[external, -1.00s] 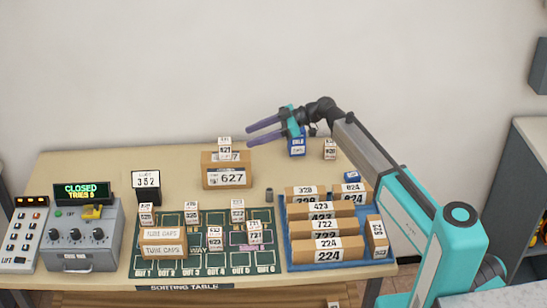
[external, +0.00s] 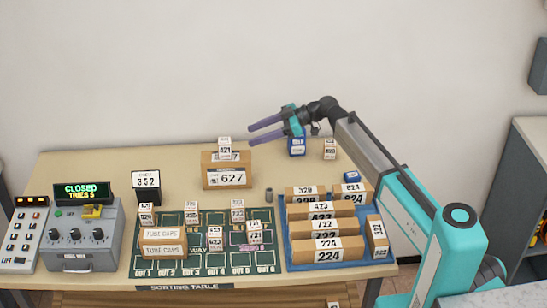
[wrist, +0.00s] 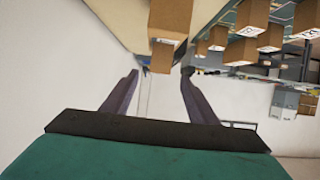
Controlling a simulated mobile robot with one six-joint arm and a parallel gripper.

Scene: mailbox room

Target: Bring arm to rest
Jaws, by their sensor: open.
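My gripper (external: 252,134) is open and empty in the external view, held above the back of the sorting table (external: 100,165). Its two purple fingers point left. In the wrist view the spread fingers (wrist: 158,82) show with nothing between them at their tips. The arm reaches up from the right and bends down at the wrist. Below and left of the fingers stands a brown box marked 627 (external: 227,178), with a small 421 box (external: 225,146) on top. The gripper appears apart from both.
A blue tray (external: 284,262) at right holds several numbered boxes. A green sorting board (external: 190,267) carries several small boxes and two tube caps boxes. A control box (external: 80,240) reading CLOSED stands at left. A blue box (external: 297,148) stands behind the gripper. The back left tabletop is clear.

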